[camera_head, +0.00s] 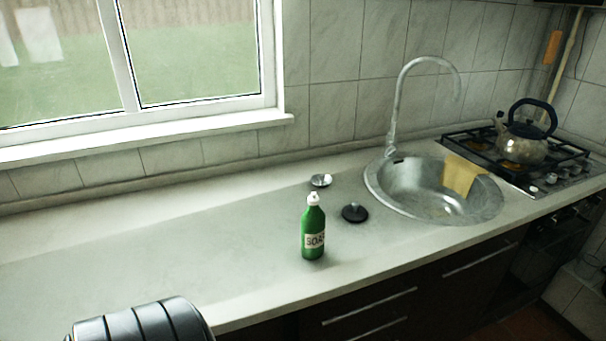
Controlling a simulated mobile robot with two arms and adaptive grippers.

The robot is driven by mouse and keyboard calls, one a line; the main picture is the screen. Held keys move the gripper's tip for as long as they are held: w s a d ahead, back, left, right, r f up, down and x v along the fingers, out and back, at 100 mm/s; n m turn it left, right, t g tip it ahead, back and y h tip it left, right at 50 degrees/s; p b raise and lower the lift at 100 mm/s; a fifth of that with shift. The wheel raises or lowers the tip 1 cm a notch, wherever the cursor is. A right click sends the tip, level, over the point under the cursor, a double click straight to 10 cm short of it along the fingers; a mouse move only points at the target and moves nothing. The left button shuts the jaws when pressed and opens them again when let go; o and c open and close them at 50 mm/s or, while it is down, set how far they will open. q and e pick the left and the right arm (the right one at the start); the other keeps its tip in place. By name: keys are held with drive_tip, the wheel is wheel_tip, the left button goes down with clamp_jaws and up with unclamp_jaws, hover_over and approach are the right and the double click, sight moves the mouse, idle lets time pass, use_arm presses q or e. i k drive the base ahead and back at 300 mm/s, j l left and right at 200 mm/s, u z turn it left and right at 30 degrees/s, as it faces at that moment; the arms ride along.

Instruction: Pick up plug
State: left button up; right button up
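A round black disc with a small raised knob (355,212), which looks like the plug, lies flat on the counter (150,240) just left of the sink. A small shiny metal piece (321,181) lies behind it to the left; I cannot tell exactly what it is. A dark ribbed part of my own body shows at the bottom left edge, well away from the disc. Neither of my grippers is in view.
A green soap bottle (313,232) stands upright in front and left of the disc. The round metal sink (400,203) has a tall faucet (396,110) and a yellow cloth (461,176) over its rim. A kettle (524,145) sits on the stove. The left counter is clear.

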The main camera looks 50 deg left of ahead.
sight(354, 213)
drive_tip(key=u, duration=1.3)
drive_tip(key=i+l+z, duration=0.35)
drive_tip(key=i, duration=0.15)
drive_tip(key=j, duration=0.05)
